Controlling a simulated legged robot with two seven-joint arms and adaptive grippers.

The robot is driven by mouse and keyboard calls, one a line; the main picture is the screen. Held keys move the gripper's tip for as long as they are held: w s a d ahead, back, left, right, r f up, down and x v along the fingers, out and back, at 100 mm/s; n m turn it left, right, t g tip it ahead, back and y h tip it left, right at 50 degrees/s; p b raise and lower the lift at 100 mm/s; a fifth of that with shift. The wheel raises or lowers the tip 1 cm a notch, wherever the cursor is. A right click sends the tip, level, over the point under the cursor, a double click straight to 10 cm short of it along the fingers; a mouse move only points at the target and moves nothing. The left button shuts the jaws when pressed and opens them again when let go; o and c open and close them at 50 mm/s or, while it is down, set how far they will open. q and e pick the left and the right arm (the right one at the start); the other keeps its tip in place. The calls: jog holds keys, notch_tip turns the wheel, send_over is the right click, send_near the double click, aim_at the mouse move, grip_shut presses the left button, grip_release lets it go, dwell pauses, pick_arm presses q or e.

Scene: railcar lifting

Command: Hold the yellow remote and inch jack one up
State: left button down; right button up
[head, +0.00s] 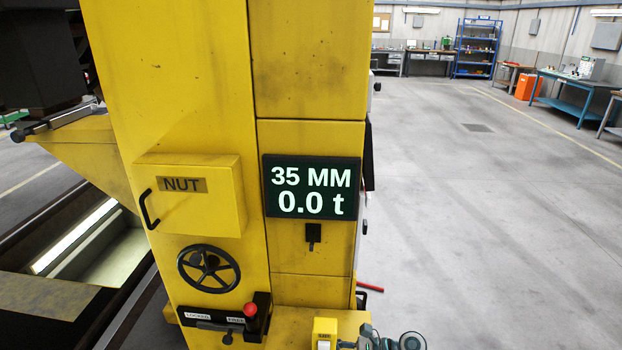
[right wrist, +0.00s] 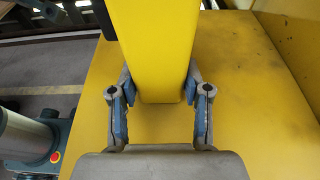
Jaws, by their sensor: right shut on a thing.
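The yellow jack column (head: 190,60) fills the left and middle of the head view. Its black display (head: 312,187) reads 35 MM and 0.0 t. The yellow remote (right wrist: 158,60) stands between the blue-padded fingers of my right gripper (right wrist: 159,100) in the right wrist view, and the gripper is shut on it. In the head view the remote (head: 324,333) shows at the bottom edge, with only a bit of the gripper (head: 347,344) beside it. The remote's buttons cannot be made out. My left gripper is out of view.
A pit (head: 95,245) lies to the left. The grey floor (head: 480,230) at right is open, with benches far back.

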jog(key=o, duration=1.1)
jog(key=shift+d, duration=0.1)
jog(key=v, duration=1.2)
